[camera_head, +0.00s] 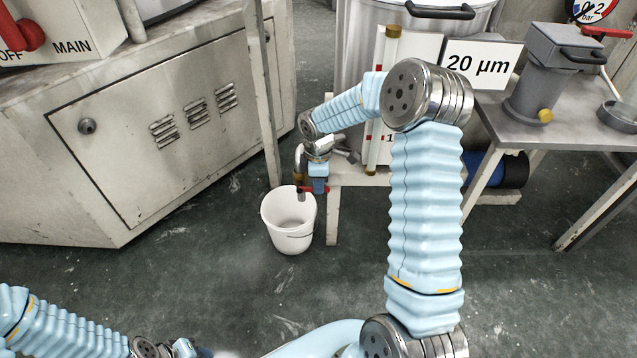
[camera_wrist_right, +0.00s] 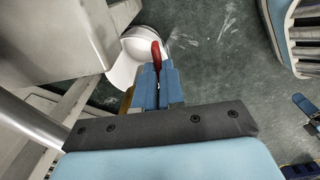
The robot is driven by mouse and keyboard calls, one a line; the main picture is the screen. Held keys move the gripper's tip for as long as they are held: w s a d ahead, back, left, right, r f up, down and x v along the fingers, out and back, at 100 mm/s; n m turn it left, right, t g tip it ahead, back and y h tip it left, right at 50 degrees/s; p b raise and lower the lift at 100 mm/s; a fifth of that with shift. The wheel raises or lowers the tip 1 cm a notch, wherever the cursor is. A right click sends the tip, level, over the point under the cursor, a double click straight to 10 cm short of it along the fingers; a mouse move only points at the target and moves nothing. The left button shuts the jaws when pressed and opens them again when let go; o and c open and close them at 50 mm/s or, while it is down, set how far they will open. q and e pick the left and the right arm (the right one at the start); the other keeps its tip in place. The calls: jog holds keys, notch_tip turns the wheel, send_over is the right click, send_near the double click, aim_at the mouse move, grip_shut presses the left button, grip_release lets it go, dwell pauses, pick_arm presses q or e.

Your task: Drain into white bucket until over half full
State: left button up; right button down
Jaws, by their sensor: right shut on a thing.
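The white bucket (camera_head: 280,236) stands upright on the floor, below the drain tap (camera_head: 299,160). A dark line shows on its side; I cannot tell how much liquid is in it, and no stream is clearly visible. The tap's red lever (camera_head: 308,190) is above the bucket's right rim. My right gripper (camera_head: 318,180) is shut on the red lever. In the right wrist view the lever (camera_wrist_right: 156,50) sticks out between the blue fingers, with the bucket (camera_wrist_right: 125,68) behind, partly hidden. My left gripper (camera_head: 190,350) is only partly in view at the bottom edge, away from the bucket.
A grey cabinet (camera_head: 150,130) stands left of the bucket. A pale table leg (camera_head: 333,215) is close on its right. A large metal vessel (camera_head: 365,30) and a "20 µm" sign (camera_head: 483,64) are behind. A right-hand table (camera_head: 550,125) carries a grey device. Floor in front is clear.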

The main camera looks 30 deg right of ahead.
aim_at(308, 187)
jog(key=r+g+h+p, duration=0.1)
jog(key=w+a+r+g+h+p, duration=0.1)
jog(key=h, duration=0.1)
jog(key=shift+a+h, duration=0.1)
jog(key=shift+h, duration=0.2)
jog(key=shift+w+a+r+g+h+p, duration=0.15)
jog(key=shift+a+r+g+h+p, duration=0.15)
jog(key=shift+g+h+p, duration=0.35)
jog(key=shift+w+a+r+g+h+p, duration=0.15)
jog(key=shift+a+g+h+p, duration=0.2)
jog(key=shift+h, duration=0.5)
jog(key=c, duration=1.2)
grip_release()
jog(key=shift+c, duration=0.2)
